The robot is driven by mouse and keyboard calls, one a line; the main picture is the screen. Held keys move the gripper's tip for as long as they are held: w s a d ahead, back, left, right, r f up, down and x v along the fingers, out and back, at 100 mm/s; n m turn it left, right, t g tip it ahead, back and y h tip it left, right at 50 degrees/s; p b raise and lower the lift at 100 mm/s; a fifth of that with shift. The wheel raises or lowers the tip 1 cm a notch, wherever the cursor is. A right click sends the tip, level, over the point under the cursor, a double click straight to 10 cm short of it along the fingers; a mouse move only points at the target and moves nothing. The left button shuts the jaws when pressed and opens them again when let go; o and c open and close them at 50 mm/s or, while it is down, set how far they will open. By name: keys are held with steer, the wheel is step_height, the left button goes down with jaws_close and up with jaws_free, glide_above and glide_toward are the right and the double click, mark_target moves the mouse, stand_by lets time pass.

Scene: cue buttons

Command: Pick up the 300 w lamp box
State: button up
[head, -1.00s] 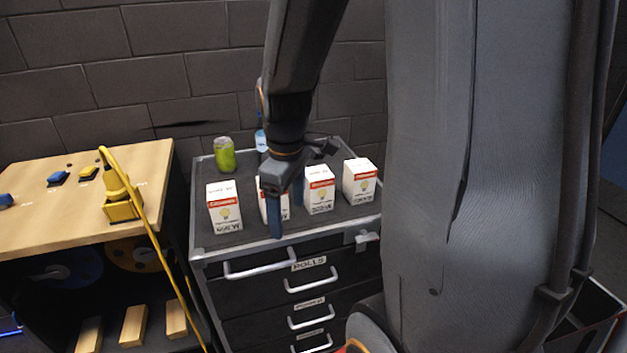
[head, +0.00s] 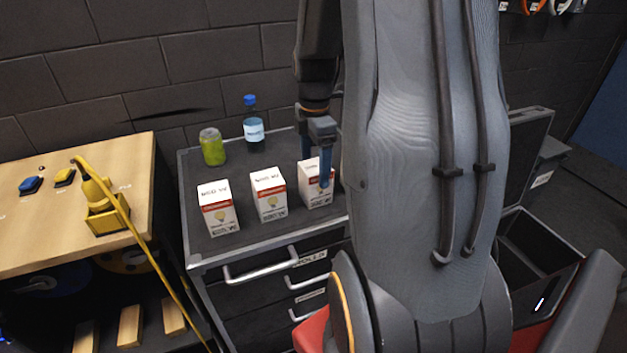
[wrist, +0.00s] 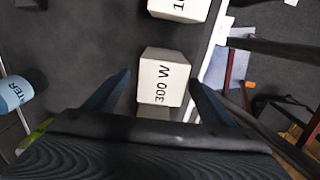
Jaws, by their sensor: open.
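The 300 W lamp box (wrist: 165,80) is a white carton. In the wrist view its top reads "300 W", and it sits between the two spread fingers of my gripper (wrist: 158,88), with nothing visibly gripped. In the head view this appears to be the third box from the left (head: 312,192), white with a red band, standing upright on the dark cabinet top. My gripper (head: 316,168) is open there, pointing down, its blue fingers at the box and partly covering it. Whether the fingers touch it cannot be told.
Two similar boxes stand to the left, one at the far left (head: 218,207) and one in the middle (head: 268,195). Another box (wrist: 180,8) shows in the wrist view. A green can (head: 212,147) and a water bottle (head: 253,125) stand behind. A wooden bench (head: 120,165) is left.

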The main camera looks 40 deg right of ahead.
mark_target(314, 197)
steer(key=f+p, duration=0.2)
steer(key=f, duration=0.2)
steer(key=shift+s+f, duration=0.15)
steer(key=shift+s, duration=0.05)
steer(key=shift+f, duration=0.65)
steer(key=c, duration=1.2)
